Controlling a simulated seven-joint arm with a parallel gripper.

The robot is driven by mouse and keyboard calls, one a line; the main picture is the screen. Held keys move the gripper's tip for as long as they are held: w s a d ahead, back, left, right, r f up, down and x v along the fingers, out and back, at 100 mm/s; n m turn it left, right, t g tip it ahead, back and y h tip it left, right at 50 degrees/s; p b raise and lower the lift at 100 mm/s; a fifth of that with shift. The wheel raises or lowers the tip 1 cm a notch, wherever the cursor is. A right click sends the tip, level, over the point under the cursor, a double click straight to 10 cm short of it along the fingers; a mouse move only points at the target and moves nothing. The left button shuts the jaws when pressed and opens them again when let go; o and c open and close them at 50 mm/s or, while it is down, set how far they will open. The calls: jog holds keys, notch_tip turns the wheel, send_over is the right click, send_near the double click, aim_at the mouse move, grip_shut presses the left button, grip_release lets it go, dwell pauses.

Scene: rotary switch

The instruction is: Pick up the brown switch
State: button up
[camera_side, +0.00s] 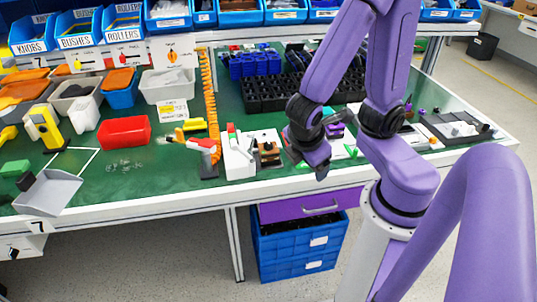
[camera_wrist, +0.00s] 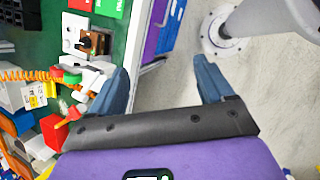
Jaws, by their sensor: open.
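The brown switch (camera_side: 268,153) sits on a small white base near the front edge of the green table. It shows at the upper left in the wrist view (camera_wrist: 95,42), outside the space between my fingers. My gripper (camera_side: 307,167) is to the right of the switch in the side view, apart from it. In the wrist view my gripper (camera_wrist: 161,70) has its two blue-grey fingers wide apart, with nothing between them but the table edge and floor beyond.
A white fixture (camera_side: 238,155) with a red and green top stands left of the switch. An orange coiled cord (camera_side: 211,105) rises behind it. A red box (camera_side: 124,131) is farther left. Black trays (camera_side: 265,92) lie behind. The table's front edge (camera_side: 150,202) is close by.

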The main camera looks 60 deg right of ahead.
jog(key=w+d+f+n+t+h, duration=0.4)
jog(key=w+f+n+t+h, duration=0.15)
jog(key=w, duration=0.25)
jog(key=n+t, duration=0.4)
jog(key=n, duration=0.4)
send_near(270, 152)
jog(key=shift+x, duration=6.25)
jog(key=shift+f, duration=0.1)
jog(key=c, duration=0.8)
